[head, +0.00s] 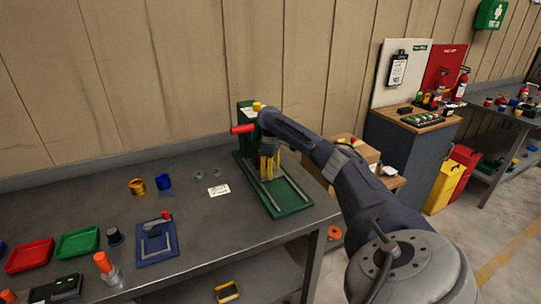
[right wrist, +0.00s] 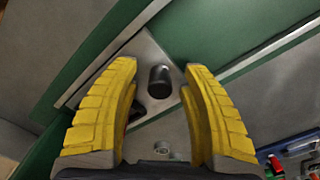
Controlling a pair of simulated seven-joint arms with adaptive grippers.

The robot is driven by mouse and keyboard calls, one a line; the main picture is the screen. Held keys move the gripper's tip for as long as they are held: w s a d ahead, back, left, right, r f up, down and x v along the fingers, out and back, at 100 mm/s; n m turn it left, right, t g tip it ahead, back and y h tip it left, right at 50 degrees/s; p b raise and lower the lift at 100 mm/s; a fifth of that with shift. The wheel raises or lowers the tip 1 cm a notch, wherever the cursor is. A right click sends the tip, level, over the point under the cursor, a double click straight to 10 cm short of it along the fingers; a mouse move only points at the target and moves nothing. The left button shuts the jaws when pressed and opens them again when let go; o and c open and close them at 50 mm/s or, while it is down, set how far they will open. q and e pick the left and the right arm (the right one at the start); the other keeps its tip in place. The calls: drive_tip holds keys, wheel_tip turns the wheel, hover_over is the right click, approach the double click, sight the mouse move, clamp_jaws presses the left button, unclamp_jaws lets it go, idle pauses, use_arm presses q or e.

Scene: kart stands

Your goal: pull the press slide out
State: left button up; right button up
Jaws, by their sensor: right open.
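The press (head: 246,112) stands at the right end of the grey bench, with a red handle (head: 243,129) and a green base (head: 291,209) carrying two pale rails. My right gripper (head: 267,175) points down over the rear part of the base. In the right wrist view, the slide is a grey metal plate (right wrist: 143,47) with a dark round knob (right wrist: 159,82). My open yellow fingers (right wrist: 160,100) stand on either side of the knob, with a gap visible on both sides. In the head view the gripper hides the slide and knob. My left gripper is out of view.
The front part of the base between the rails is clear. Left of the press lie a white card (head: 219,190), a blue cup (head: 164,181), a gold cup (head: 137,187) and a blue fixture (head: 156,243). Green (head: 78,243) and red (head: 29,255) trays sit farther left.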

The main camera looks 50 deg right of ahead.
drive_tip(key=shift+f, duration=0.1)
drive_tip(key=shift+c, duration=0.4)
clamp_jaws()
